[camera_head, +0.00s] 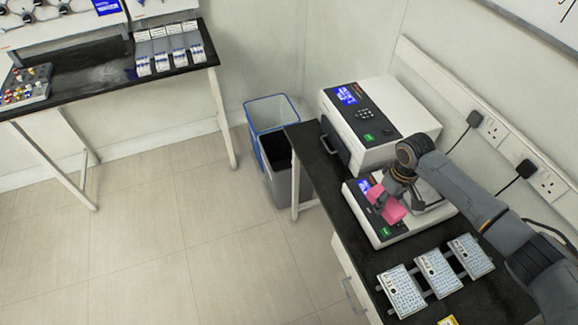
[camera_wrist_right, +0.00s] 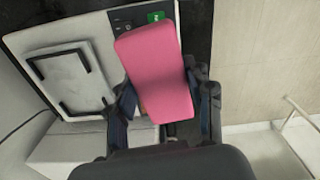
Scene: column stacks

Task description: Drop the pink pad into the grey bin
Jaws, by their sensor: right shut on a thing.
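The pink pad (camera_head: 391,207) is held by my right gripper (camera_head: 388,196) above the front of the lower white machine on the right bench. In the right wrist view the pad (camera_wrist_right: 159,70) sits between the two fingers of the gripper (camera_wrist_right: 165,105), which are shut on its sides. The grey bin (camera_head: 283,175) stands on the floor left of the bench, with a dark, open top. The pad is to the right of the bin and apart from it. My left gripper is in neither view.
A blue-rimmed bin (camera_head: 268,112) stands right behind the grey bin. A larger white machine (camera_head: 375,120) is at the back of the dark bench (camera_head: 312,152). Several white plates (camera_head: 438,272) lie at the bench front. The floor (camera_head: 190,240) left of the bench is clear.

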